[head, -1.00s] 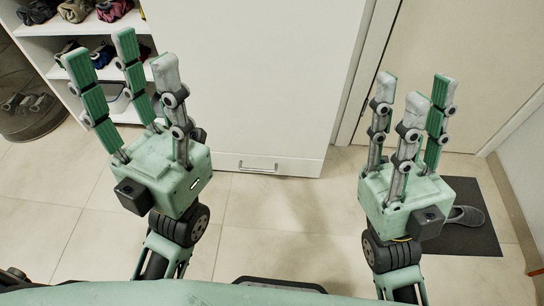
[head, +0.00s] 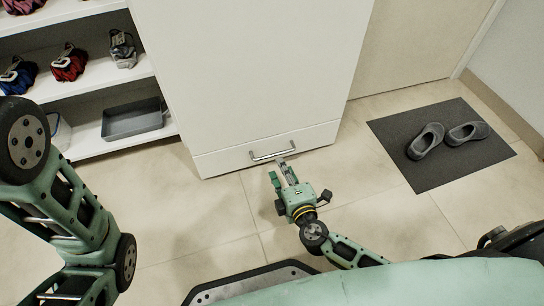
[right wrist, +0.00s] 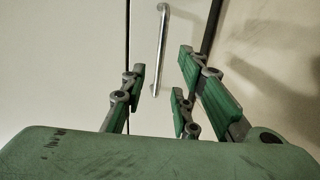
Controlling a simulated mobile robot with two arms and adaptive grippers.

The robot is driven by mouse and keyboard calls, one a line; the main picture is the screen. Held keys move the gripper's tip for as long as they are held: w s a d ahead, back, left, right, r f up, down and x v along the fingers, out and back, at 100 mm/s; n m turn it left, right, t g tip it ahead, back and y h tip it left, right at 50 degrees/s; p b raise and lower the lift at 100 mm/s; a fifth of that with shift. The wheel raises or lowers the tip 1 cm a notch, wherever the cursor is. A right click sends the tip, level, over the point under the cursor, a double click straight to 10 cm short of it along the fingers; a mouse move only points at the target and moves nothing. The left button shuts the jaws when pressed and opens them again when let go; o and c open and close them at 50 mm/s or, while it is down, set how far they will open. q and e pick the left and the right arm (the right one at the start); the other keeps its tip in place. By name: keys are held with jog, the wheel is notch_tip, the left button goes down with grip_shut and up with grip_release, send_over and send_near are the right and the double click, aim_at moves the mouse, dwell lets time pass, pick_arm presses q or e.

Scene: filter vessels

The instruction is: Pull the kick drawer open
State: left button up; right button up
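The kick drawer (head: 225,162) is the low white front at the foot of the tall white cabinet, and it looks flush with the door above. Its metal bar handle (head: 273,150) also shows in the right wrist view (right wrist: 161,45), upright there. My right gripper (head: 281,170) is just in front of the handle, low over the floor. In the right wrist view its fingers (right wrist: 162,75) are spread and empty, with the handle just beyond the fingertips, seemingly apart from them. My left arm shows at the left of the head view, but its gripper is out of frame.
An open shelf unit (head: 90,88) with bundled items and a grey tray (head: 133,120) stands left of the cabinet. A dark mat (head: 440,175) with grey shoes (head: 427,141) lies at the right. The tiled floor before the drawer is otherwise clear.

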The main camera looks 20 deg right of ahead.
aim_at(274, 154)
jog(key=b+x, duration=0.2)
jog(key=x, duration=0.5)
jog(key=shift+w+f, duration=0.1)
jog(key=shift+w, duration=0.25)
grip_shut()
dwell(0.3)
